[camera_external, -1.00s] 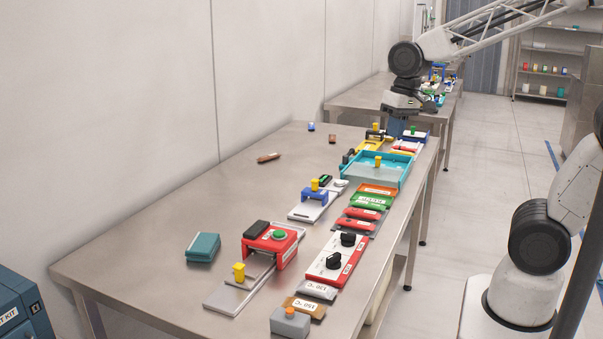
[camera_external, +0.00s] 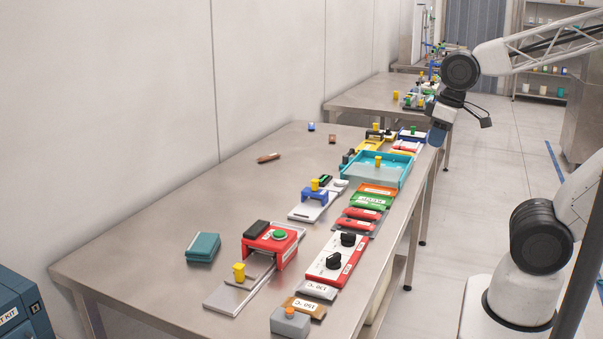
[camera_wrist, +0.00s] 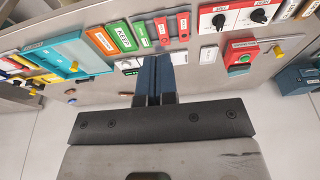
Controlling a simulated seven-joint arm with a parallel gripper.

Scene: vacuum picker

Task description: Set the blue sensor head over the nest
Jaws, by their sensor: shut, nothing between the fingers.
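The blue sensor head (camera_external: 315,194) is a small bridge-shaped block with a yellow knob (camera_external: 315,184), standing on a white base plate (camera_external: 303,212) mid-table in the external view. A white part with a dark and green top lies just behind it. I cannot tell for certain which part is the nest. My gripper (camera_external: 437,138) has blue fingers, points down and tilts at the table's far right edge, well away from the head. In the wrist view my fingers (camera_wrist: 154,60) are together and empty; they hide most of the sensor head area.
A teal tray (camera_external: 348,175) stands between my gripper and the head. Orange, green and red blocks, a red panel with black knobs (camera_external: 337,260) and a red station (camera_external: 287,253) line the right side. A teal box (camera_external: 203,247) sits left. The table's left middle is mostly clear.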

